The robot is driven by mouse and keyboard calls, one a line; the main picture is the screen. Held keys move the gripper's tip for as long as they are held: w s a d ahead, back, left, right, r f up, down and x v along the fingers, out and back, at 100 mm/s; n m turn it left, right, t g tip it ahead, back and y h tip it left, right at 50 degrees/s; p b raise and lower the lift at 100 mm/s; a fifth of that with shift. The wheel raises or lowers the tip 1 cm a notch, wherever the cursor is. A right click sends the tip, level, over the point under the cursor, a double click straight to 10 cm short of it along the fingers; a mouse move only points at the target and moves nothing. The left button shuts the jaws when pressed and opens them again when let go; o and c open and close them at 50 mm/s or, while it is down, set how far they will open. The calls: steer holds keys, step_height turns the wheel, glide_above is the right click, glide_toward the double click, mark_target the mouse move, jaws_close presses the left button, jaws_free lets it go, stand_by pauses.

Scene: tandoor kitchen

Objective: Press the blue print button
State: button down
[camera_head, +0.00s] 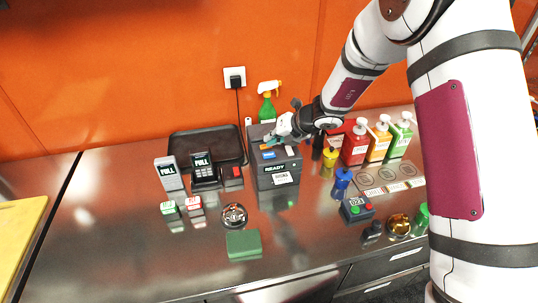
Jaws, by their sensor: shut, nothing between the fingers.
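A dark grey printer (264,181) stands on the steel counter against the orange wall. Its front reads "READY" and carries a white label. The blue print button (268,155) is on its sloped top, left of a small white part (289,151). My gripper (269,142) is shut and empty. It reaches in from the upper right, with its tips over the printer's top, just behind the blue button in the picture. I cannot tell whether the tips touch the printer. My gripper hides part of the printer's top.
Pump bottles (379,139) stand at right, with a yellow bottle (330,157) and a blue bottle (342,181) nearer the printer. A card terminal (205,172) and a black tray (188,140) are at left. A green spray bottle (267,106) stands behind.

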mark_target(271, 154)
steer(key=shift+r, duration=1.6)
steer(key=s+d+r+n, duration=0.3)
steer(key=s+r+n, duration=0.4)
steer(key=r+n, duration=0.15)
steer(key=s+d+r+n, duration=0.2)
steer(key=s+r+n, duration=0.5)
steer(key=r+n, duration=0.15)
steer(key=s+d+r+n+h+b, duration=0.1)
steer(key=s+d+n+h, duration=0.2)
steer(key=s+d+n, duration=0.5)
steer(key=s+d+r+n+h, duration=0.2)
steer(key=s+d+n+h, duration=0.2)
steer(key=s+d+n, duration=0.4)
steer(key=s+n, duration=0.1)
steer(key=s, duration=0.5)
steer(key=shift+s+d+n+b, duration=0.15)
steer(key=shift+n+b, duration=0.15)
steer(key=shift+b, duration=0.05)
